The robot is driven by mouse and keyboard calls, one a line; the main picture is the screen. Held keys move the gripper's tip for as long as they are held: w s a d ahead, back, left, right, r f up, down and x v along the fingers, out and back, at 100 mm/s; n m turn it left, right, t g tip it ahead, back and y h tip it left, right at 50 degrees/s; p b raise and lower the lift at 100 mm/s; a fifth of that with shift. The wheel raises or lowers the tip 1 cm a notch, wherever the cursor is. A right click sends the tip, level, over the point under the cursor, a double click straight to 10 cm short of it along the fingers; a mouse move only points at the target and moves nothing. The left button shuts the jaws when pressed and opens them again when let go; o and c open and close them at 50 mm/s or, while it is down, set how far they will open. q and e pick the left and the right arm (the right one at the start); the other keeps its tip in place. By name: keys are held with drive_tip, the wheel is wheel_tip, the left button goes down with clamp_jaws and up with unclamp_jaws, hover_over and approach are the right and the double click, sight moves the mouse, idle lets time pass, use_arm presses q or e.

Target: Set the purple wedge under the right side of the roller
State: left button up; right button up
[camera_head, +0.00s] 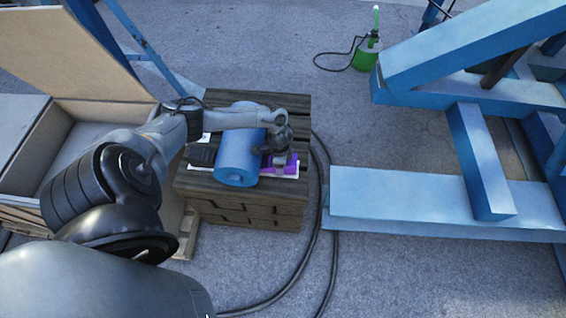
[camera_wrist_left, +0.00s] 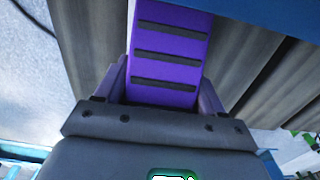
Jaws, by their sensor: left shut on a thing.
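The blue roller (camera_head: 238,158) lies on the wooden crate table (camera_head: 290,190). The purple wedge (camera_head: 291,160) is right beside the roller's right side, partly hidden by my left gripper (camera_head: 279,158). I cannot tell whether the wedge touches the roller or the tabletop. In the left wrist view the purple wedge (camera_wrist_left: 168,58) shows dark cross strips on its face and sits between the fingers of my left gripper, which is shut on it. A dark wedge-like block (camera_head: 203,155) sits at the roller's left side. My right gripper is not in view.
A large open box (camera_head: 30,150) stands at the left. A blue steel frame (camera_head: 440,205) stands at the right. A black cable (camera_head: 318,215) runs along the ground beside the table.

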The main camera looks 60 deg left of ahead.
use_arm(q)
drive_tip(key=shift+s+a, duration=0.1)
drive_tip(key=o, duration=1.6)
drive_tip(key=shift+f, duration=0.1)
drive_tip(key=shift+s, duration=0.1)
